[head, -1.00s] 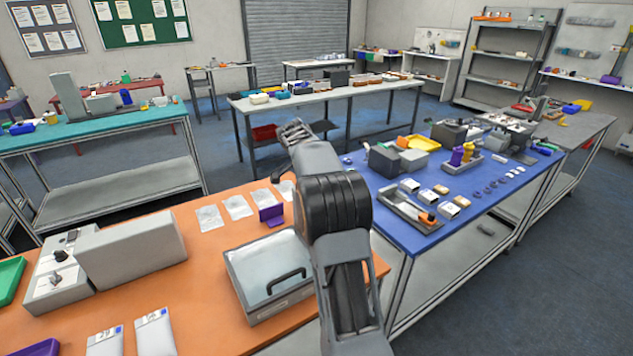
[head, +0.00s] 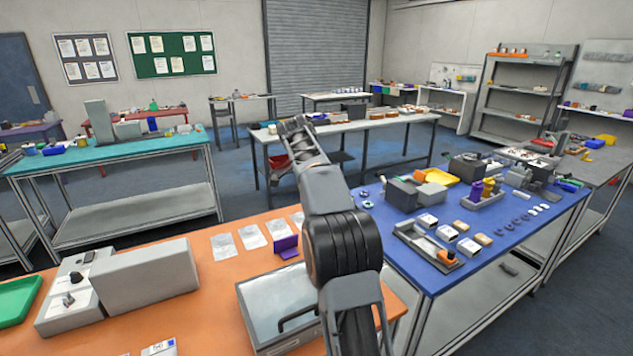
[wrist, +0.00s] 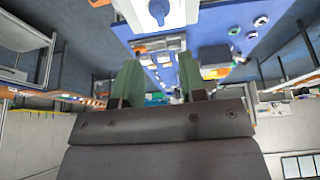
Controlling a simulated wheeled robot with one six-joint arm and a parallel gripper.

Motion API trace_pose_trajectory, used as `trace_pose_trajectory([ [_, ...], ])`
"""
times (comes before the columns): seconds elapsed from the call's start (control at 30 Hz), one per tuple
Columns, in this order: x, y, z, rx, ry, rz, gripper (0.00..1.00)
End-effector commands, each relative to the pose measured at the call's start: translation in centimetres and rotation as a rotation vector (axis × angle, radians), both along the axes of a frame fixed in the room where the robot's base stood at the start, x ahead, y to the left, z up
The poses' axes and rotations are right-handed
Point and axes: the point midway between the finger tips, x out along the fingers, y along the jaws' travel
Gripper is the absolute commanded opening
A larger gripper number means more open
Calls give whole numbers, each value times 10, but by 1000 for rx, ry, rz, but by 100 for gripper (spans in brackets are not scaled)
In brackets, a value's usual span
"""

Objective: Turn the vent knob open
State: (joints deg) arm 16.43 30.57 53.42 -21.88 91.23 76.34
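My gripper (head: 291,126) is raised at the end of my outstretched arm, in the middle of the head view. In the wrist view its two green fingers (wrist: 159,72) stand apart with nothing held between them. A blue knob (wrist: 158,9) on a pale housing shows at the top edge of the wrist view, cut off by the frame and apart from the fingers. In the head view a grey machine (head: 150,277) with dark knobs (head: 70,299) stands on the orange table at left. I cannot tell which knob is the vent knob.
The orange table (head: 220,300) also holds a lidded box (head: 262,310), a green tray (head: 16,300) and a purple stand (head: 287,247). The blue table (head: 440,265) at right is crowded with small items. Open floor lies behind the tables.

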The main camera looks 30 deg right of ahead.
Motion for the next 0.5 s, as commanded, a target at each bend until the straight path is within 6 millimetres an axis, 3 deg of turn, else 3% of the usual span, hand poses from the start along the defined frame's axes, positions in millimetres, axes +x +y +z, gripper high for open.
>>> trace_pose_trajectory([
  [0.2,1,8,20,0,0,1,38],
  [0.5,1,10,24,0,1,1,38],
])
